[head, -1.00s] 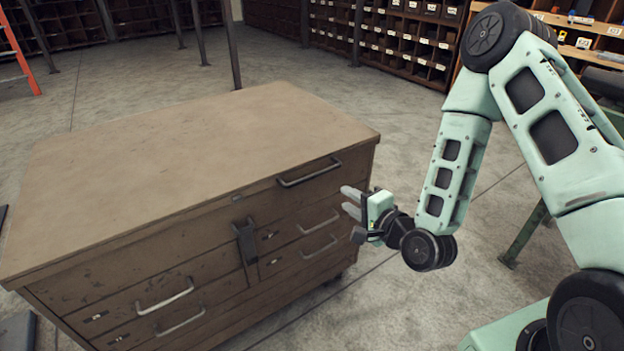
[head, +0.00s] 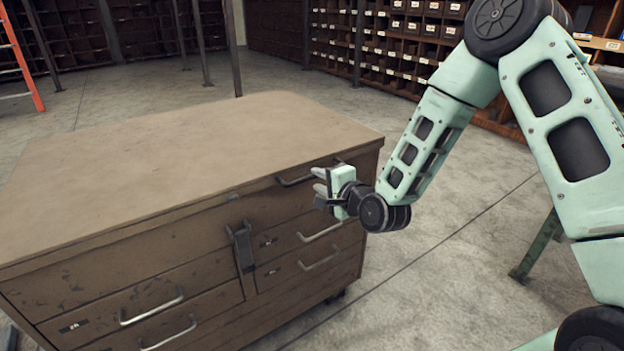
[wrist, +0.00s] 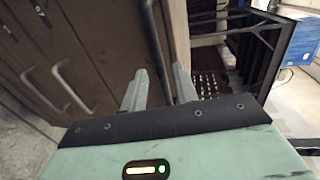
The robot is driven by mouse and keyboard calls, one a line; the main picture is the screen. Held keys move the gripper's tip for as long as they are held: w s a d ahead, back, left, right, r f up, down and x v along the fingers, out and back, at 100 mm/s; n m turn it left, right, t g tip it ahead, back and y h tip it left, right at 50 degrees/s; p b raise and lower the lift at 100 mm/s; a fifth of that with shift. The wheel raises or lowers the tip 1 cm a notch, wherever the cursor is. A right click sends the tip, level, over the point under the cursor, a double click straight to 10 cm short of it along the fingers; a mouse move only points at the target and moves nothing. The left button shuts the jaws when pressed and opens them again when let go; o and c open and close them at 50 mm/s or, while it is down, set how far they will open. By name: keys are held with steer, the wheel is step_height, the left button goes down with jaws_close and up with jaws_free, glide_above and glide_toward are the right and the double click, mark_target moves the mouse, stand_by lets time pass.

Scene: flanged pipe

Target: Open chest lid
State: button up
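The brown chest (head: 170,180) stands at the left of the head view, its flat lid (head: 180,150) lying closed on top. A metal bar handle (head: 295,181) sits on the upper front at the right, partly hidden by my gripper (head: 316,181). A latch (head: 241,245) hangs at the middle of the front. In the wrist view, my gripper (wrist: 160,75) has its two fingers apart, and the dark handle bar (wrist: 151,40) runs down toward the gap between them. I cannot tell whether the fingers touch the bar.
Drawer handles (head: 320,231) project from the chest front below my gripper. Metal legs (head: 232,50) stand behind the chest. Shelves with bins (head: 405,50) line the back.

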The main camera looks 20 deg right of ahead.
mark_target(313, 177)
steer(key=shift+x, duration=2.1)
jaws_close()
